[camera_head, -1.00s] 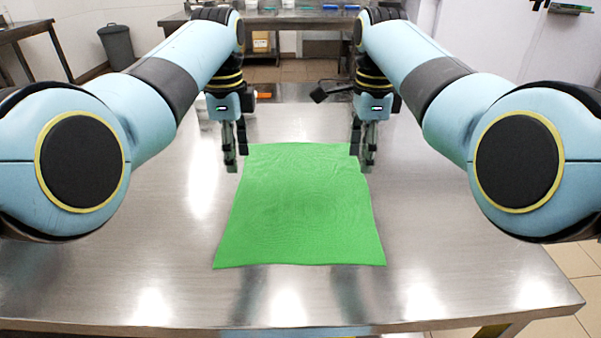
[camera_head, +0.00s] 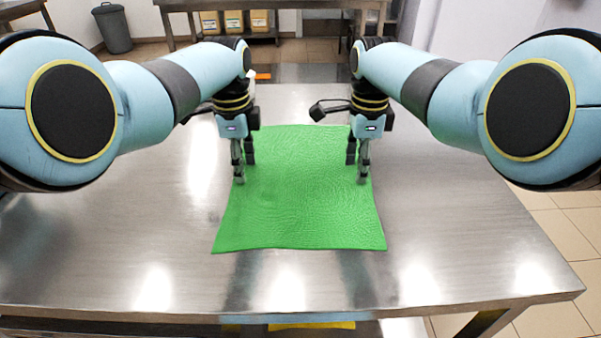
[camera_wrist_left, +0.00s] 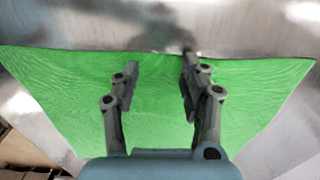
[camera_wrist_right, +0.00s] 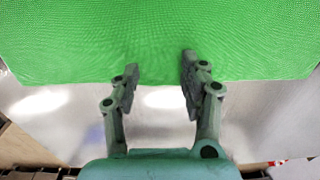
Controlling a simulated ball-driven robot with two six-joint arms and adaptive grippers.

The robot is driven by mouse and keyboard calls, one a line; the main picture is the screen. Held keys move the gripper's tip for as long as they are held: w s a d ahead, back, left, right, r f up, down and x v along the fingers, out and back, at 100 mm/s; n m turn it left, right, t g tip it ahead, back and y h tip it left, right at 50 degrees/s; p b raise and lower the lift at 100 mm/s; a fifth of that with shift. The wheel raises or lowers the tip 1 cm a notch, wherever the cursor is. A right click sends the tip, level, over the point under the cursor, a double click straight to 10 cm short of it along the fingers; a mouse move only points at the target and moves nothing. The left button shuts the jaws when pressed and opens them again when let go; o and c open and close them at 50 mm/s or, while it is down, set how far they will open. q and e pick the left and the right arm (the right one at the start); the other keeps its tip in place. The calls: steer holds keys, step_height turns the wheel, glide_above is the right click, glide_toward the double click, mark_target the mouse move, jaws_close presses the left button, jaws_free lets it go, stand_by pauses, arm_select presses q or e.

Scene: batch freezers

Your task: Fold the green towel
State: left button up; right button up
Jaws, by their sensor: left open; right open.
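The green towel (camera_head: 303,205) lies flat and spread out on the steel table in the head view. Its surface is lightly wrinkled. My left gripper (camera_head: 242,172) is open at the towel's left edge, toward the far end. My right gripper (camera_head: 358,172) is open at its right edge, toward the far end. The towel fills much of the left wrist view (camera_wrist_left: 160,110), with the open fingers (camera_wrist_left: 158,85) over it. In the right wrist view the towel (camera_wrist_right: 160,35) lies beyond and under the open fingertips (camera_wrist_right: 158,75). I cannot tell whether the fingers touch the cloth.
The steel table (camera_head: 110,240) is bare around the towel, with free room at left, right and front. A second table (camera_head: 290,4) with containers (camera_head: 233,20) below stands at the back. A grey bin (camera_head: 112,28) stands at the back left.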

arm_select(q)
steer(key=shift+f, duration=0.15)
steer(key=shift+c, duration=0.2)
arm_select(e)
steer(key=shift+f, duration=0.2)
steer(key=shift+c, duration=0.2)
arm_select(q)
steer(key=shift+s+f, duration=0.1)
steer(key=shift+s, duration=0.05)
jaws_close()
arm_select(e)
steer(key=shift+s+f, duration=0.1)
steer(key=shift+s, duration=0.05)
jaws_close()
arm_select(q)
steer(key=shift+s, duration=0.1)
arm_select(e)
steer(key=shift+s+f, duration=0.1)
